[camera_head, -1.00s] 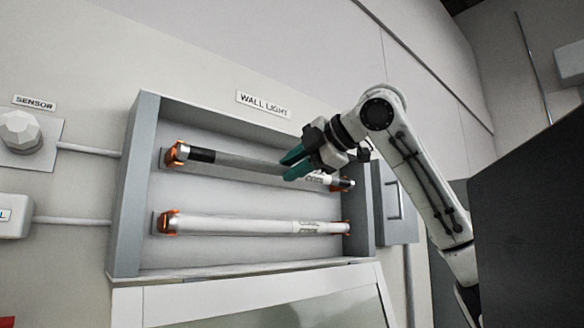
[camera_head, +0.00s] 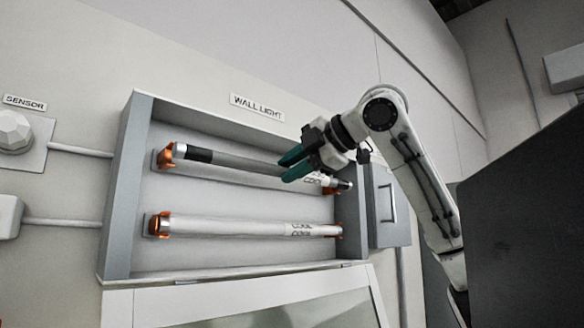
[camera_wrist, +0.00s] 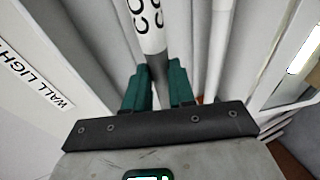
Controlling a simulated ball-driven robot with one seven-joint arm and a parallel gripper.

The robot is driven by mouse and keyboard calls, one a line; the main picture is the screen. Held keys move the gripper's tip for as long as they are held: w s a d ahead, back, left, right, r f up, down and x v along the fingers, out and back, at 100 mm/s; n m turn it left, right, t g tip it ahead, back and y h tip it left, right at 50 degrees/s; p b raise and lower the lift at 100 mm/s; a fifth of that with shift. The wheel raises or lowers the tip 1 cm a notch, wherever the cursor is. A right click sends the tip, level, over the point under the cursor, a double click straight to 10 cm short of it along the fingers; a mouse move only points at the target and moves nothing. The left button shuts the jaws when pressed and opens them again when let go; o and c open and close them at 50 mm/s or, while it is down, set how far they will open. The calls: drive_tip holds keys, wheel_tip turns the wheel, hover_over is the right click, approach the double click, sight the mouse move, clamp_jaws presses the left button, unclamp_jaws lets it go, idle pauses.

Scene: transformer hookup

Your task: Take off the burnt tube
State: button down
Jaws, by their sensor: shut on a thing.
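The burnt tube (camera_head: 230,162) is the upper of two tubes in the wall light box (camera_head: 118,200). It has a black band near its left end and a grey, darkened middle. My gripper (camera_head: 291,166) is shut on it right of its middle, coming from the right. In the wrist view the tube (camera_wrist: 156,62) passes between the green fingers (camera_wrist: 160,84), with black lettering on its white part. Its ends overlap the orange clips (camera_head: 165,156); I cannot tell whether they are clear of them. The lower tube (camera_head: 240,228) is white and sits in its own clips.
The box walls enclose the tubes above, below and at both sides. The open cover (camera_head: 150,308) hangs below the box. A grey cabinet with a handle (camera_head: 387,205) stands right of it. A sensor (camera_head: 14,133) is on the wall at left.

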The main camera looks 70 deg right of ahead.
drive_tip(key=shift+s+a+b, duration=0.1)
drive_tip(key=shift+s+a, duration=0.35)
drive_tip(key=shift+s, duration=0.25)
drive_tip(key=shift+s+a+b, duration=0.15)
drive_tip(key=shift+s+a, duration=0.25)
drive_tip(key=shift+s, duration=0.35)
drive_tip(key=shift+s+a+b, duration=0.1)
drive_tip(key=shift+s+a, duration=0.35)
drive_tip(key=shift+s, duration=0.25)
